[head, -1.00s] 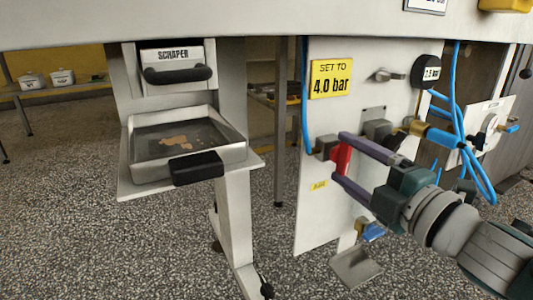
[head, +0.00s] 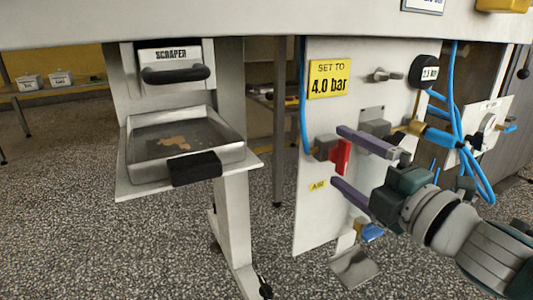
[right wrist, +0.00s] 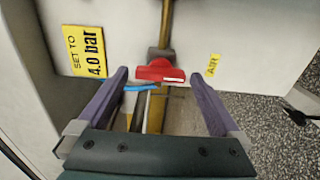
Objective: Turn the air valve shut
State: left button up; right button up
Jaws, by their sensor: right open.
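The air valve has a red handle (head: 342,157) on a grey body (head: 324,146), beside the small yellow AIR label (head: 317,186) on the white panel. In the right wrist view the red handle (right wrist: 160,71) lies crosswise to the brass pipe (right wrist: 167,25). My right gripper (head: 337,156) is open, with one purple finger above and one below the handle in the head view. In the right wrist view the handle shows between the fingertips of the gripper (right wrist: 158,74), with gaps on both sides. My left gripper is not in view.
The yellow 4.0 bar sign (head: 330,79), a black gauge (head: 424,72) and blue hoses (head: 460,120) are on and near the panel. A metal tray (head: 185,145) stands left, below the scraper holder (head: 172,62). A blue-handled fitting (head: 371,233) sits below.

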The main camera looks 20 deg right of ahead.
jog(key=shift+s, duration=0.1)
jog(key=shift+s, duration=0.35)
jog(key=s+p, duration=0.2)
jog(key=s, duration=0.7)
jog(key=shift+d, duration=0.4)
jog(key=shift+r+p, duration=0.1)
jog(key=shift+p, duration=0.25)
